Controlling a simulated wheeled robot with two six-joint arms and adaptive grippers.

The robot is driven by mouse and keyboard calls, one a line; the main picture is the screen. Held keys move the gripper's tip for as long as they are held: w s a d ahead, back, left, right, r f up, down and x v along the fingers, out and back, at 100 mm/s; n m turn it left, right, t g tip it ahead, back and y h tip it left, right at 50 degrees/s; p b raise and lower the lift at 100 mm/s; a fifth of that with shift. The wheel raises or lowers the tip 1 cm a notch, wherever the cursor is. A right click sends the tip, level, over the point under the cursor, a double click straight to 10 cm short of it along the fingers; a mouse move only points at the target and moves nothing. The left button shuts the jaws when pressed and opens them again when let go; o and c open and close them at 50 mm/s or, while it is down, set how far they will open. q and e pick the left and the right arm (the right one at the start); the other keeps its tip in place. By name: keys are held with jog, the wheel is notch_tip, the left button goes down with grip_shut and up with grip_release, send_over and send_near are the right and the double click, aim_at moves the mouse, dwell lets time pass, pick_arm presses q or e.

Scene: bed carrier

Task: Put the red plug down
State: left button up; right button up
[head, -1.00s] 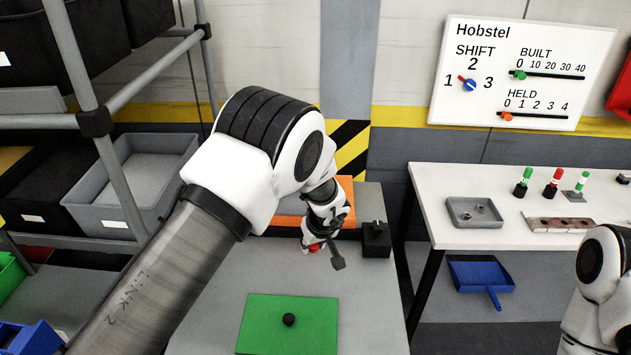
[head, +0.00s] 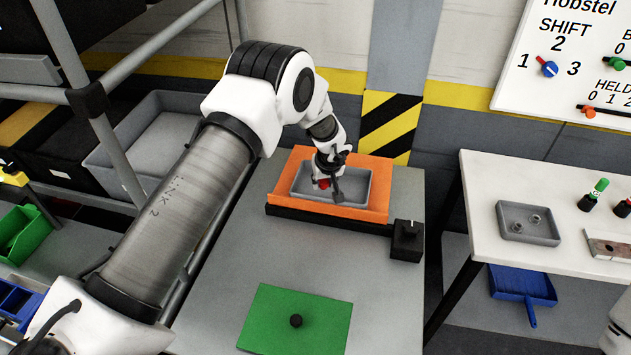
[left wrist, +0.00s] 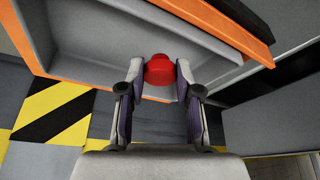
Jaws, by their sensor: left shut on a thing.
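A small red plug (head: 323,184) is held by my left gripper (head: 326,185). In the left wrist view the red plug (left wrist: 159,70) sits between the two fingertips of the gripper (left wrist: 160,77), which are shut on it. The gripper is over a grey tray (head: 369,184) that stands on an orange board (head: 375,212); the tray also shows in the left wrist view (left wrist: 75,35). I cannot tell whether the plug touches the tray. My right gripper is not in view.
A black box with a knob (head: 407,241) stands at the board's right corner. A green mat (head: 265,325) with a black knob (head: 296,321) lies nearer. A white table (head: 480,185) with a small grey tray (head: 528,224) is at the right. Shelving posts (head: 125,165) stand left.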

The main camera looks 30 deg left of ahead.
aim_at(313, 190)
pick_arm(q)
jog(key=a, duration=0.3)
jog(key=shift+w+r+p, duration=0.2)
jog(key=shift+p, duration=0.15)
jog(key=f, duration=0.1)
jog(key=f+p, duration=0.1)
jog(key=f, duration=0.1)
jog(key=shift+w+a+f+p, duration=0.1)
jog(key=shift+a+f+p, duration=0.15)
jog(key=shift+p, duration=0.15)
jog(key=shift+w+f, duration=0.15)
jog(key=shift+f, duration=0.1)
jog(key=shift+f+b, duration=0.1)
jog(key=shift+b, duration=0.2)
jog(key=o, duration=0.9)
jog(key=shift+c, duration=0.2)
jog(key=shift+f, duration=0.1)
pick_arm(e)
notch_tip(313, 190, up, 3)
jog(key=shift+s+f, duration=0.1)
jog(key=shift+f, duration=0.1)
